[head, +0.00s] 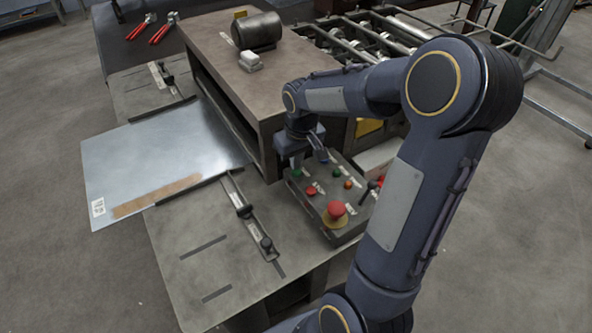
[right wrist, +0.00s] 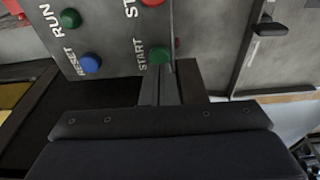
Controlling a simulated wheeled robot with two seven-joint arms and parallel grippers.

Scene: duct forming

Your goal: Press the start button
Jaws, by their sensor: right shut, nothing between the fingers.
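The start button is a green knob beside the word START in the right wrist view (right wrist: 159,55). It sits on a dark grey control panel, whose bare face shows in the head view (head: 323,188). The green start button also shows in the head view (head: 297,174), just below my right gripper (head: 296,163). My right gripper is shut and empty, pointing down at the panel. In the wrist view its fingertips (right wrist: 166,68) lie right at the start button and overlap its edge. I cannot tell whether they touch it. My left gripper is not in view.
A large red emergency button (head: 336,209) and a smaller red button (head: 311,191) sit close by. A blue RESET button (right wrist: 91,63) is left of START in the wrist view. The machine housing (head: 225,70) rises beside my gripper. A metal sheet (head: 150,160) lies on the infeed table.

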